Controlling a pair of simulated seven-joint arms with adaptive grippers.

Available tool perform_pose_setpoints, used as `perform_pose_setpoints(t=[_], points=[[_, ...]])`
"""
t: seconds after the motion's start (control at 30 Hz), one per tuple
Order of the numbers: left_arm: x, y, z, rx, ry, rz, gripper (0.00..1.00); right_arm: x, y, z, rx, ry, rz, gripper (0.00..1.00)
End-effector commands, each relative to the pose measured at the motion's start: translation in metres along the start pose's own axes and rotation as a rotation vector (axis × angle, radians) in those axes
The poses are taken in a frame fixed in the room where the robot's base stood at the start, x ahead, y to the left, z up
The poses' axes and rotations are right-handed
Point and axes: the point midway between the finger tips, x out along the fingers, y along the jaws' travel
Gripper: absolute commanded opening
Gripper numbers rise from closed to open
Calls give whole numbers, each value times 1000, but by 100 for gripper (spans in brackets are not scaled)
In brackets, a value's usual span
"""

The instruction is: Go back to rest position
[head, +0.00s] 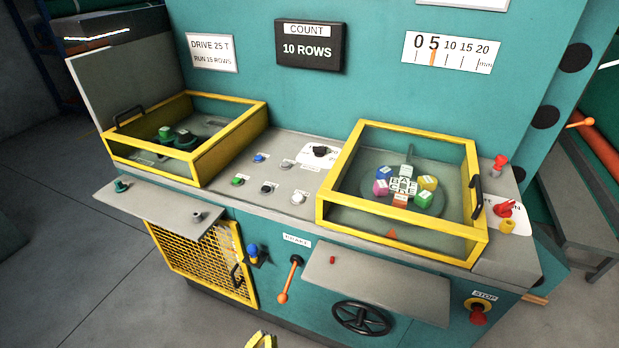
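My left gripper (260,341) shows only as small yellow tips at the bottom edge of the head view, in front of the machine and below its front panel. The rest of it is cut off by the frame, and its opening cannot be made out. Nothing is seen held in it. My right gripper is not in view. The teal machine (380,100) stands ahead with its grey control deck (285,165).
A yellow-framed clear box (325,218) covers coloured blocks at right; another yellow-framed box (235,148) is at left. Grey shelves (380,285) (160,205), an orange-tipped lever (283,297), a black handwheel (362,318) and a red stop button (478,316) stick out in front. Floor at left is clear.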

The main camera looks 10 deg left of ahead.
Motion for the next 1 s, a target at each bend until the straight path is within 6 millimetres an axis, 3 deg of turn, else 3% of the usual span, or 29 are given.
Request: perform_pose_setpoints(t=[0.17, 0.27, 0.47, 0.57, 0.7, 0.83, 1.0], points=[[-11, 2, 48, 61, -209, 21, 0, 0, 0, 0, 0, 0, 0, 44], [-29, -3, 85, 104, -374, 22, 0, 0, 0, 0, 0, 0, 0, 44], [-94, -19, 153, 179, -725, 8, 0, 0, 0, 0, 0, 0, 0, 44], [-140, -28, 181, 210, -910, -4, 0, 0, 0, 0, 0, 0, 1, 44], [-218, -40, 208, 244, -1176, -24, 0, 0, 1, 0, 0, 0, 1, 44], [-296, -48, 219, 266, -1418, -42, 0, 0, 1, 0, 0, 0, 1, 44], [-384, -50, 214, 276, -1664, -58, 0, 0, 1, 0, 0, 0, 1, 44]])
